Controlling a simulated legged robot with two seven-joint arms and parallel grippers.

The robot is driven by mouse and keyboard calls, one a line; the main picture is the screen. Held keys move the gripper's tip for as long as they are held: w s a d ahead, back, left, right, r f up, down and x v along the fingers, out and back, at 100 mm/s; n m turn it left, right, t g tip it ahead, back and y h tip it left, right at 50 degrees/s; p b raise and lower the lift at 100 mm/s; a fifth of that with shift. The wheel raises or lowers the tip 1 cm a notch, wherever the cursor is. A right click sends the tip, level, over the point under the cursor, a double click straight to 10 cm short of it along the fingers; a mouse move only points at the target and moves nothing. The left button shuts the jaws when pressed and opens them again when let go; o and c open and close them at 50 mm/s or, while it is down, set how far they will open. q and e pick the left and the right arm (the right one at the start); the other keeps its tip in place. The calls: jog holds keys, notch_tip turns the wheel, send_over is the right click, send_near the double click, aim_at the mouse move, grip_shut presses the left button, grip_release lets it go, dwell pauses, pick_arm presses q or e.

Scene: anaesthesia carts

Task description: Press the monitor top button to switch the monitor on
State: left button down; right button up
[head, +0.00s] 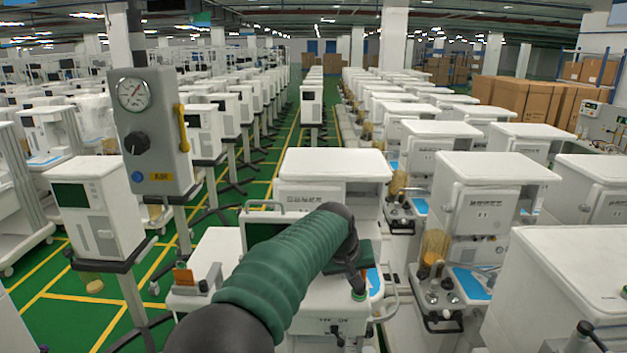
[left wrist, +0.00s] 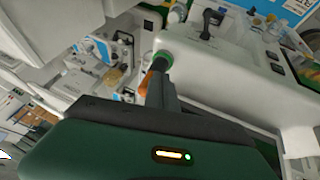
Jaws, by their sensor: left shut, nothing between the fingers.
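A monitor with a dark green screen (head: 262,232) and a grey top handle stands on the white cart (head: 332,165) in front of me. My green forearm covers its right part in the head view. I cannot make out a button on its top. My left gripper (head: 357,285) is shut and empty, to the right of the monitor, pointing down over the cart's work surface. In the left wrist view the gripper (left wrist: 162,72) shows beside white equipment, with a green round end at its tip. I cannot tell whether it touches anything there. My right gripper is not in view.
A grey gauge panel (head: 150,130) stands at the left, near another white screen unit (head: 95,208) on a stand. Rows of white carts (head: 490,185) fill the right side. Green floor (head: 65,318) with yellow lines shows at the lower left. Cardboard boxes (head: 525,100) are stacked behind.

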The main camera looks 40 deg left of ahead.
pick_arm(q)
jog(key=w+a+r+n+t+y+p, duration=0.15)
jog(key=a+r, duration=0.25)
jog(key=r, duration=0.4)
jog(key=s+a+r+n, duration=0.15)
jog(key=a+r, duration=0.25)
jog(key=r, duration=0.4)
jog(key=w+a+r+n+t+y+p, duration=0.15)
jog(key=a+r, duration=0.25)
jog(key=r, duration=0.4)
jog(key=shift+n+h, duration=0.25)
jog(key=shift+h, duration=0.05)
notch_tip(320, 180, down, 6)
jog(key=shift+s+d+r+b, duration=0.1)
jog(key=shift+r+b, duration=0.05)
jog(key=shift+b, duration=0.25)
jog(key=shift+a+f+b, duration=0.15)
jog(key=shift+f+b, duration=0.4)
jog(key=shift+f, duration=0.05)
jog(key=shift+a+f+b, duration=0.15)
jog(key=shift+f+b, duration=0.35)
jog(key=shift+f, duration=0.1)
jog(key=shift+a+f, duration=0.4)
jog(key=shift+a, duration=0.2)
jog(key=shift+d+r, duration=0.25)
jog(key=shift+d, duration=0.4)
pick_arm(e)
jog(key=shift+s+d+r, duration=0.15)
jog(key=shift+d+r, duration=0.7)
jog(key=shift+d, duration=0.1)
